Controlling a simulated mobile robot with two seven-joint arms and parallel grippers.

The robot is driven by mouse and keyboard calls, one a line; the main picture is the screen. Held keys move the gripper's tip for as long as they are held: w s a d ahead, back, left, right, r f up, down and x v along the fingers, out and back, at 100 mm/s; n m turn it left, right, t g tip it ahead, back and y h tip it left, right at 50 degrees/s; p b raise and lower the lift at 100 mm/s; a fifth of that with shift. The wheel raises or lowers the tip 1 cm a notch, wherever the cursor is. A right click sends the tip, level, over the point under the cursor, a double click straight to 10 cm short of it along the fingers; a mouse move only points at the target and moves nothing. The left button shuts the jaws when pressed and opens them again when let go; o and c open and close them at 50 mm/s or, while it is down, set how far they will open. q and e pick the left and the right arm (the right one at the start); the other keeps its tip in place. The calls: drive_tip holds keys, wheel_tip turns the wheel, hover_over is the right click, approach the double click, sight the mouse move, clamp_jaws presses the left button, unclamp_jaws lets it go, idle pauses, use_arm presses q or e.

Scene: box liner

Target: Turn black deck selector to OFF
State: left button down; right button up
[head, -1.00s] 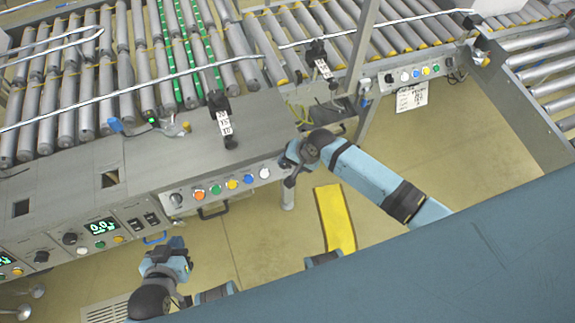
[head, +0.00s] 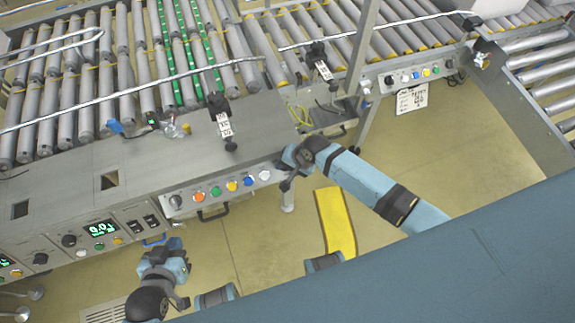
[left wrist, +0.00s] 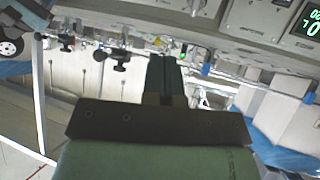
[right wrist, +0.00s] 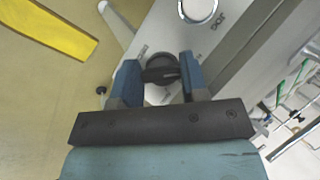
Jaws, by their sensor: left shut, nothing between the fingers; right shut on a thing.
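The black selector knob (right wrist: 160,68) sits on a light panel in the right wrist view, beside a round white button (right wrist: 198,8). My right gripper (right wrist: 158,80) is shut on the knob, with a blue-grey finger on each side. In the head view my right gripper (head: 288,167) is at the right end of the button panel (head: 222,190) and hides the knob. I cannot read the knob's setting. My left gripper (head: 180,265) is low in front of the panel, apart from it. In the left wrist view its fingers (left wrist: 163,72) are together and empty.
The panel carries another black knob (head: 176,201), several coloured buttons and a handle (head: 212,213). A green display (head: 101,229) is to the left. Roller conveyors (head: 110,80) lie behind. A yellow floor strip (head: 337,222) lies below my right arm. Open floor lies in front of the panel.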

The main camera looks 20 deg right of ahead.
drive_tip(key=shift+r+m+y+p, duration=0.2)
drive_tip(key=shift+m+y+p, duration=0.1)
drive_tip(key=shift+m+p, duration=0.5)
drive_tip(key=shift+m+t+y+p, duration=0.3)
drive_tip(key=shift+m+t+p, duration=0.25)
drive_tip(key=shift+p, duration=0.2)
drive_tip(key=m, duration=0.1)
drive_tip(key=m+t+p, duration=0.1)
drive_tip(key=m, duration=0.1)
drive_tip(key=shift+f+t+y, duration=0.2)
drive_tip(key=shift+t+y, duration=0.05)
drive_tip(key=shift+y, duration=0.15)
use_arm(q)
drive_tip(key=shift+s+a+r, duration=0.1)
drive_tip(key=shift+s+r, duration=0.05)
drive_tip(key=shift+r, duration=0.65)
drive_tip(key=shift+s+a+r, duration=0.1)
drive_tip(key=shift+r, duration=0.65)
use_arm(e)
drive_tip(key=shift+m+t, duration=0.5)
drive_tip(key=shift+m, duration=0.45)
drive_tip(key=o, duration=0.6)
drive_tip(key=shift+o, duration=0.2)
use_arm(q)
drive_tip(key=shift+r, duration=0.1)
use_arm(e)
drive_tip(key=shift+s+d, duration=0.1)
